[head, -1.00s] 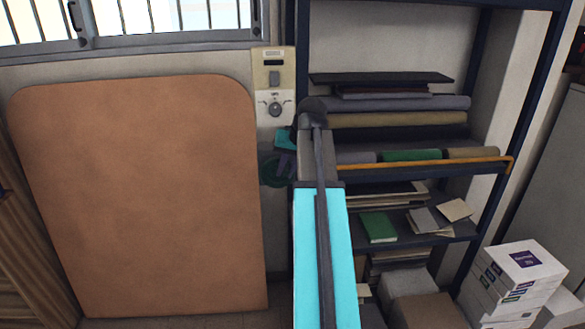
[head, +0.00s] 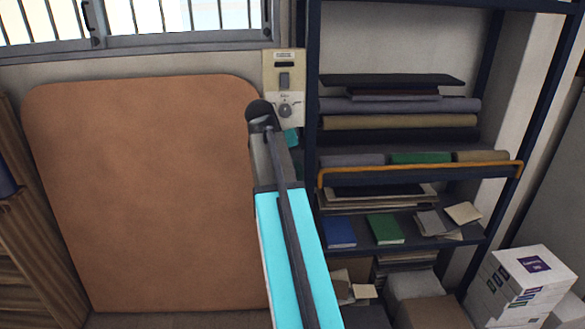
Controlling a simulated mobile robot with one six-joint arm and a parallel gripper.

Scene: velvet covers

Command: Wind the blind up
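No blind shows in the frame; only the lower part of a barred window (head: 185,18) is visible at the top left. A beige wall panel (head: 285,62) with a dark rocker switch (head: 285,80) and a round knob (head: 285,110) is right of the window, below its sill line. My cyan and grey arm reaches up in front of the wall, its dark elbow just left of the knob. A small teal piece shows just right of the arm, below the panel; it looks like part of my arm. My gripper's fingers are hidden behind the arm.
A large brown board (head: 145,195) leans on the wall at left. A dark blue shelf rack (head: 312,120) with fabric rolls, books and an orange rail (head: 420,170) stands close on the right. White boxes (head: 520,285) are stacked at lower right. A wooden slatted piece (head: 35,250) is at far left.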

